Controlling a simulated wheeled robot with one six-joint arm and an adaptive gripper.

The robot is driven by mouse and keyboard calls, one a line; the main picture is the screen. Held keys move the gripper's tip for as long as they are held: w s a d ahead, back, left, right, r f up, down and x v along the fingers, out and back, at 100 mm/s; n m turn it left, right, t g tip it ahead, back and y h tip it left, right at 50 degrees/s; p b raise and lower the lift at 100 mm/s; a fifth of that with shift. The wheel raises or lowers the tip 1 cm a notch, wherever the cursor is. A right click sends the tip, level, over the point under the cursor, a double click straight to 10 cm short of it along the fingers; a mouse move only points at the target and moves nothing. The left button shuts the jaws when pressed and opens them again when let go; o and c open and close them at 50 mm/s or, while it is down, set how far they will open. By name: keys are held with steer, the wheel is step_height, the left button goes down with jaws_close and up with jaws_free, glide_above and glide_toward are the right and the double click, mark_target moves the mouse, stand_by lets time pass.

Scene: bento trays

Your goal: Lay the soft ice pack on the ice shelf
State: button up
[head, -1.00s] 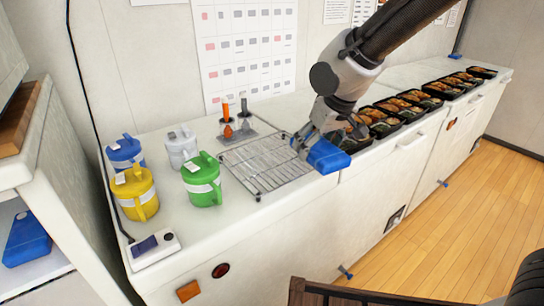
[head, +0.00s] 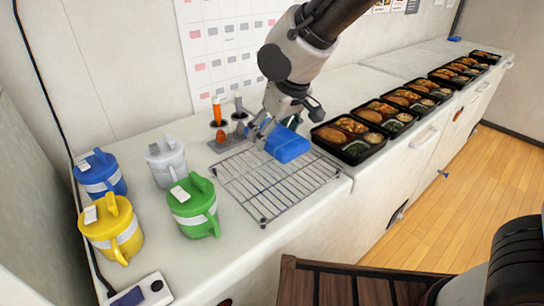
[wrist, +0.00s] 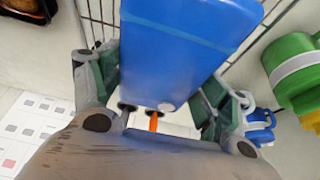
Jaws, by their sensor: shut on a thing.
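A blue ice pack (head: 289,146) is in my gripper (head: 268,130), above the far right part of a wire rack (head: 270,187) on the white counter. Whether the pack touches the rack is unclear. In the wrist view, the pack (wrist: 180,50) fills the space between the fingers of my gripper (wrist: 155,85), which are shut on its sides. No shelf that I can clearly name the ice shelf shows now.
A green jug (head: 195,208), a yellow jug (head: 112,230), a white jug (head: 166,163) and a blue jug (head: 100,174) stand left of the rack. Filled bento trays (head: 363,138) line the counter to the right. A small holder (head: 228,138) stands behind the rack.

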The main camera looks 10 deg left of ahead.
mark_target(270, 163)
step_height(270, 163, down, 7)
steer(key=shift+f, duration=0.1)
steer(key=shift+f, duration=0.1)
stand_by(0.3)
steer(key=o, duration=1.2)
steer(key=shift+o, duration=0.2)
